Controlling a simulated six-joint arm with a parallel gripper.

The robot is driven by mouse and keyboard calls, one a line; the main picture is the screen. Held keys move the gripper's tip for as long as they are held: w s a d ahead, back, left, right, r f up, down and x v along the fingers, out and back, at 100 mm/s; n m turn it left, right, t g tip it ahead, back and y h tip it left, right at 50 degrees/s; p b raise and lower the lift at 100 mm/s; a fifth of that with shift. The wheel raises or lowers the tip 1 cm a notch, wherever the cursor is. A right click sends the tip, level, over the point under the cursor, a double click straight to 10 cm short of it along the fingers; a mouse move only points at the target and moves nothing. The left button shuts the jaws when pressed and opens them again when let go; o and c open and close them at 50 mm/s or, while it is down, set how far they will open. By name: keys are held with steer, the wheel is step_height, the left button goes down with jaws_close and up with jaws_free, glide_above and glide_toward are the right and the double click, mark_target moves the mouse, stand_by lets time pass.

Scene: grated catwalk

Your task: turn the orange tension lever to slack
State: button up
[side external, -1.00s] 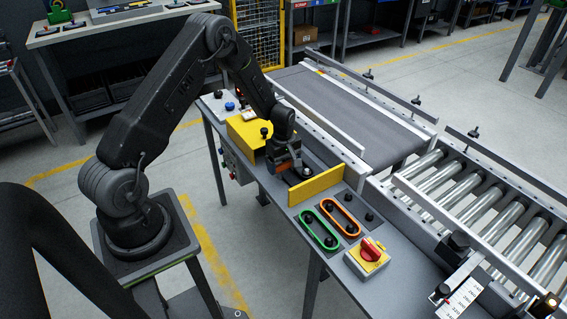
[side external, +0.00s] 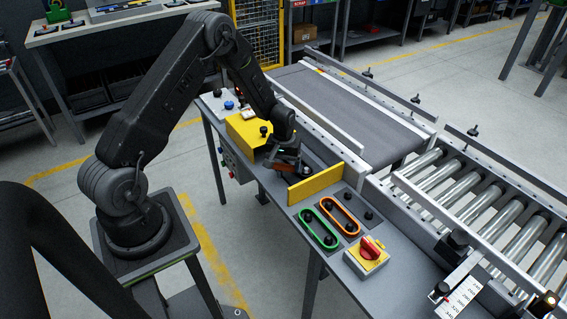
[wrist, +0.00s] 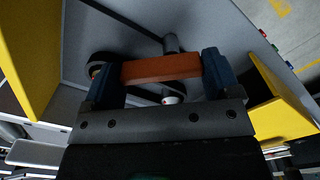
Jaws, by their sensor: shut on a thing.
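The orange tension lever (wrist: 160,68) lies crosswise between the two blue-tipped fingers of my gripper (wrist: 160,78) in the wrist view. The gripper is shut on it, a finger at each end. In the side external view my gripper (side external: 288,164) is low over the bench, between the yellow box and the upright yellow plate. A black belt or band (wrist: 118,60) runs beside the lever in the wrist view. I cannot read any slack marking.
The yellow plate (side external: 315,184) stands close in front of my gripper, and the yellow box (side external: 243,130) is close behind. Green and orange belt loops (side external: 319,228) and a red rotary switch (side external: 371,247) are nearer the camera. A conveyor (side external: 345,105) runs along the far side.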

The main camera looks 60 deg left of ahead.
steer(key=m, duration=0.4)
steer(key=shift+s+d+m, duration=0.15)
steer(key=shift+s+m, duration=0.05)
steer(key=shift+m, duration=0.1)
steer(key=shift+s+m, duration=0.2)
steer(key=shift+m, duration=1.7)
steer(key=o, duration=0.8)
step_height(320, 180, up, 14)
steer(key=shift+f, duration=0.1)
